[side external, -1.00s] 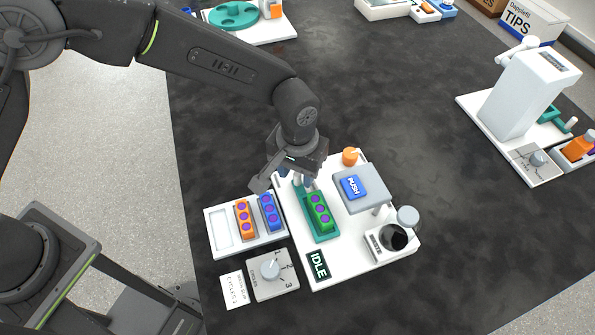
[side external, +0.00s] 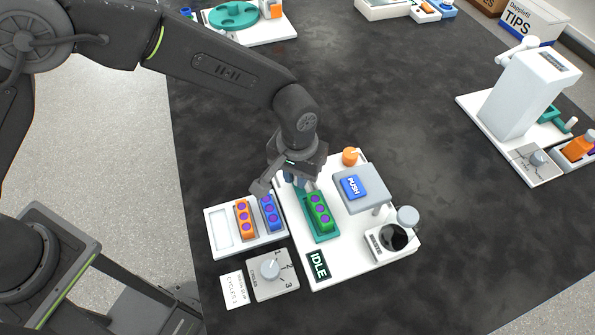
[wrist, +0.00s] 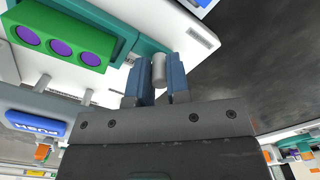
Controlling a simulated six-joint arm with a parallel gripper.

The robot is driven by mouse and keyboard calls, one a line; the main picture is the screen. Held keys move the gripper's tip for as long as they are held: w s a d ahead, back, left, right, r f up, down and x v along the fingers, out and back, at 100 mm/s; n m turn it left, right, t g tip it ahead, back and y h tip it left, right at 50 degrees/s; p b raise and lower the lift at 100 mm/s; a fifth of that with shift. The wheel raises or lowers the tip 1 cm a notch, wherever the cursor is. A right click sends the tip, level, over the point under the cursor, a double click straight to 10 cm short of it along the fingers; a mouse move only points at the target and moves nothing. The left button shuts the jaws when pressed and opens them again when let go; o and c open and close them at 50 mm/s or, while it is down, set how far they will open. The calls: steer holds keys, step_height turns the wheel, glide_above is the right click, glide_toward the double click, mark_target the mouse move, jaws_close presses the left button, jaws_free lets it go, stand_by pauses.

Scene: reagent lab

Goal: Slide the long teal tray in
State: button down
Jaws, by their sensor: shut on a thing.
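The long teal tray (side external: 322,238) lies on the white station board and carries a green block (side external: 319,211) with purple-topped wells. In the wrist view the tray's teal end (wrist: 125,38) and the green block (wrist: 62,42) show at upper left. A short grey peg handle (wrist: 158,68) stands by the tray's end. My gripper (wrist: 157,82) has its two blue fingers on either side of this peg, shut on it. In the side view my gripper (side external: 298,183) is at the tray's far end and partly hides it.
A grey housing with a blue PUSH button (side external: 354,187) stands right of the tray. An orange knob (side external: 350,156) is behind it. A white rack (side external: 221,228) with orange and blue blocks stands left. The IDLE display (side external: 318,265) and cycles dial (side external: 270,268) are in front.

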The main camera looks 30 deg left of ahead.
steer(key=shift+w, duration=0.1)
steer(key=shift+w+d, duration=2.25)
steer(key=shift+d, duration=0.05)
steer(key=c, duration=1.1)
jaws_free()
steer(key=shift+c, duration=0.2)
steer(key=shift+o, duration=0.2)
